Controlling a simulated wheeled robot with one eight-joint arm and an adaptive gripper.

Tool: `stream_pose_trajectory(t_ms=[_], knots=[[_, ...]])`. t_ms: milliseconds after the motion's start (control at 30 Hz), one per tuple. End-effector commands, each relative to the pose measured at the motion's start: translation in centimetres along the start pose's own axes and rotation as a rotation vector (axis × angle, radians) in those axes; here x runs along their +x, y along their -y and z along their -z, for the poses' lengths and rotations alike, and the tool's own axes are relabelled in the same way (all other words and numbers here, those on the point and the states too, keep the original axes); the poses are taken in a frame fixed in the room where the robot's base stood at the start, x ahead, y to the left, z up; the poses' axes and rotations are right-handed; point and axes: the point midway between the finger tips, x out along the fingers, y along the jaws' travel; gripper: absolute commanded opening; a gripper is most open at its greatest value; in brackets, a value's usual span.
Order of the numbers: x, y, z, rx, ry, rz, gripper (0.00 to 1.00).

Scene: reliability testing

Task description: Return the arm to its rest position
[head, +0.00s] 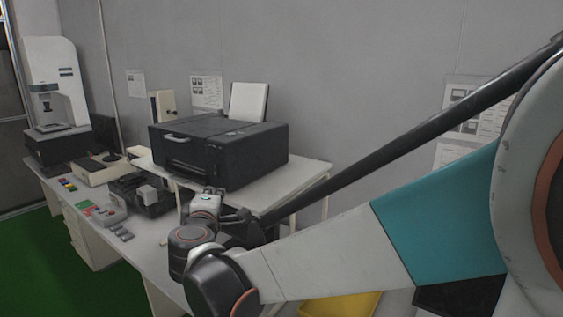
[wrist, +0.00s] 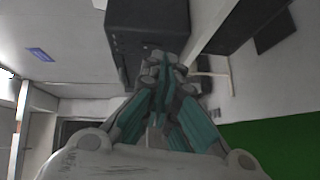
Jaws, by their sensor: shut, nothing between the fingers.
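My arm enters from the right of the head view and reaches down to the lower middle, in front of the white table (head: 140,236). Its end links are bunched up there, and my fingertips cannot be made out clearly in that view. In the wrist view my gripper (wrist: 164,62) has its teal and grey fingers drawn together at the tips. It is shut and holds nothing. A dark box-shaped machine shows just beyond the fingertips in the wrist view; I cannot tell how far away it is.
A black machine (head: 215,152) stands on a raised white stand (head: 300,172) behind my arm. Small coloured items and grey parts lie on the table to the left. A white instrument (head: 55,80) stands at the far left. A yellow bin (head: 340,305) is below my arm. Green floor (head: 50,270) is open at left.

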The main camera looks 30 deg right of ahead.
Motion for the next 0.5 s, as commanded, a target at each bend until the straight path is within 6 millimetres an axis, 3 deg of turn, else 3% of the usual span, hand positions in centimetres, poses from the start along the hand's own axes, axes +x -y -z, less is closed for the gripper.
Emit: stream_pose_trajectory(t_ms=[33, 200, 333, 500], knots=[[-1.1, 0.8, -2.2, 0.067, 0.03, 0.055, 0.0], [-4.5, 4.2, -7.5, 0.301, 0.129, 0.25, 0.0], [-8.1, 7.3, -10.4, 0.479, 0.198, 0.4, 0.0], [-13.7, 11.7, -12.6, 0.711, 0.276, 0.602, 0.0]])
